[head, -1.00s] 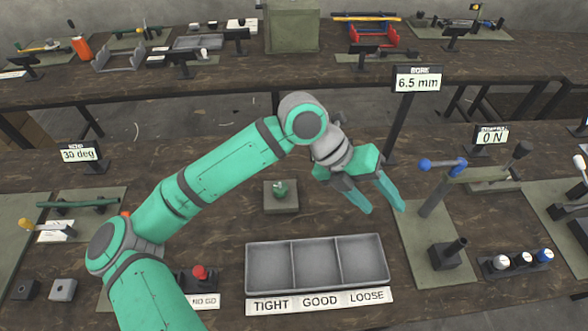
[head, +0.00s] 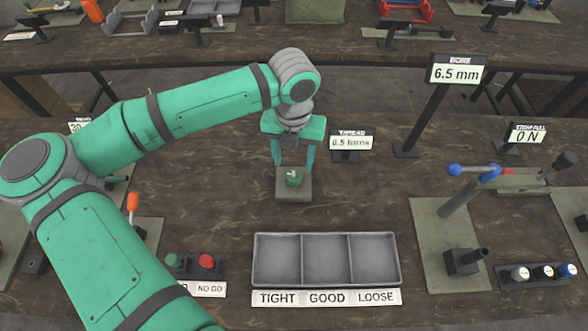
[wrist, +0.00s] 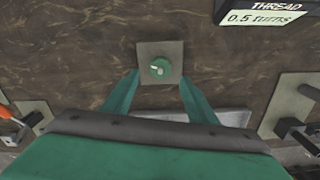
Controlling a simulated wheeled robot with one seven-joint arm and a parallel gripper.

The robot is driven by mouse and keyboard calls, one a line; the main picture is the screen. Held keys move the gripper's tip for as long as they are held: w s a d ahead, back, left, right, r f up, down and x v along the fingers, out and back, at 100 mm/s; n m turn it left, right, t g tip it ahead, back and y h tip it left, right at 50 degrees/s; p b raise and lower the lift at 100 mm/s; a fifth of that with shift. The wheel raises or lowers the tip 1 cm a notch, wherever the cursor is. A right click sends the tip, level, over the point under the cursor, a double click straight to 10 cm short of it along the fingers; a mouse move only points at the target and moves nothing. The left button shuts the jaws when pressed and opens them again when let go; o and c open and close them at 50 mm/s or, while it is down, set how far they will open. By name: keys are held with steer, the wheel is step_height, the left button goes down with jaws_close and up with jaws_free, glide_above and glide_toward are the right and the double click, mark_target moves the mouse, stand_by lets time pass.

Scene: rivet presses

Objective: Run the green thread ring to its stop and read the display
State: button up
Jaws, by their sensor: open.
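The green thread ring (head: 293,177) sits on a small grey-green square base (head: 294,194) behind the tray. It also shows in the wrist view (wrist: 159,68), with a pale mark on its top. The thread display (head: 352,142) stands just right of it and reads 0.5 turns; it shows too in the wrist view (wrist: 264,17). My gripper (head: 293,164) points down above and behind the ring in the head view, its fingers apart and empty. In the wrist view the ring lies beyond the fingertips, between their lines, and no finger visibly touches it.
A three-part tray (head: 326,259) labelled TIGHT, GOOD and LOOSE stands in front. Left of it are a green and a red button (head: 206,261). The bore display (head: 457,75) reads 6.5 mm on a tall post. A lever fixture (head: 462,220) stands at right.

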mark_target(294, 175)
step_height(294, 175, down, 6)
steer(key=shift+a+r, duration=0.1)
steer(key=shift+d+f, duration=0.2)
steer(key=shift+f, duration=0.15)
steer(key=shift+a, duration=0.1)
steer(key=c, duration=1.1)
